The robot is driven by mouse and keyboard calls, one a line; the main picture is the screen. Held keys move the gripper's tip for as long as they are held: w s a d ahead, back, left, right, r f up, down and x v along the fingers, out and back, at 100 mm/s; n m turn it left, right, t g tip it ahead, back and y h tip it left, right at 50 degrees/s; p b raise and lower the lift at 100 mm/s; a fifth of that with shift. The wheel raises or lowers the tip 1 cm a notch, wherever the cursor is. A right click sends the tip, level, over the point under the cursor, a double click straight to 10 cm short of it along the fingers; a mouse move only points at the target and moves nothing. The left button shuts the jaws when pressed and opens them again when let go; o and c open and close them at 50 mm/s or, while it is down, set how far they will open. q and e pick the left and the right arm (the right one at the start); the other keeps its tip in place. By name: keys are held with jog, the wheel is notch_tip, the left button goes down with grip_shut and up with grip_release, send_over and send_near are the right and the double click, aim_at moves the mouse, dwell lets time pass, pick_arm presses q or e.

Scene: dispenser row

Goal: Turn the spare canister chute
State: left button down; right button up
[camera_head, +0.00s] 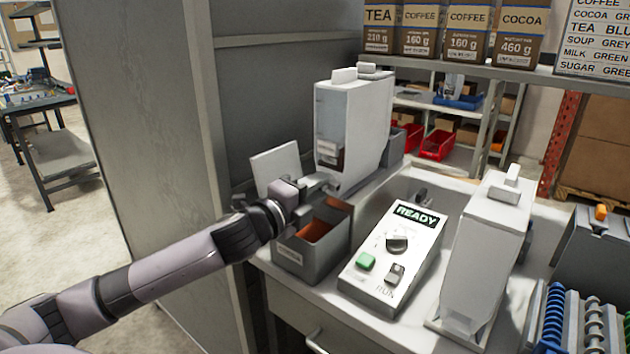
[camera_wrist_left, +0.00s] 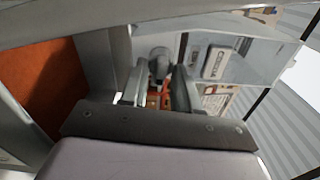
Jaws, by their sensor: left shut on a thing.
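A tall white canister (camera_head: 372,125) with a clear front window stands at the back left of the counter. My left gripper (camera_head: 322,184) is at its lower front, above a grey bin. In the left wrist view, the fingers (camera_wrist_left: 156,88) are shut on a small grey rounded part (camera_wrist_left: 158,62), which looks like the chute; the fingers hide much of it, and its angle is unclear. A second white canister (camera_head: 485,235) stands at the right of the counter, apart from the gripper. I cannot tell by label which canister is the spare. My right gripper is not in view.
The grey bin (camera_head: 300,262) with an orange inside stands below my gripper. A control box (camera_head: 420,243) reading READY, with a green button, is to its right. A grey cabinet wall (camera_head: 145,130) is close on the left. Blue and grey coils (camera_head: 553,320) are at the right.

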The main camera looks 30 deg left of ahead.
pick_arm(q)
jog(key=shift+m+p, duration=0.95)
jog(key=shift+m, duration=1.25)
jog(key=shift+f, duration=0.1)
jog(key=c, duration=1.2)
grip_release()
jog(key=shift+o, duration=0.2)
jog(key=shift+s+a+b, duration=0.2)
jog(key=shift+s+b, duration=0.35)
jog(key=shift+s, duration=1.25)
jog(key=shift+s+a+b, duration=0.15)
jog(key=shift+s+b, duration=0.35)
jog(key=shift+s, duration=1.25)
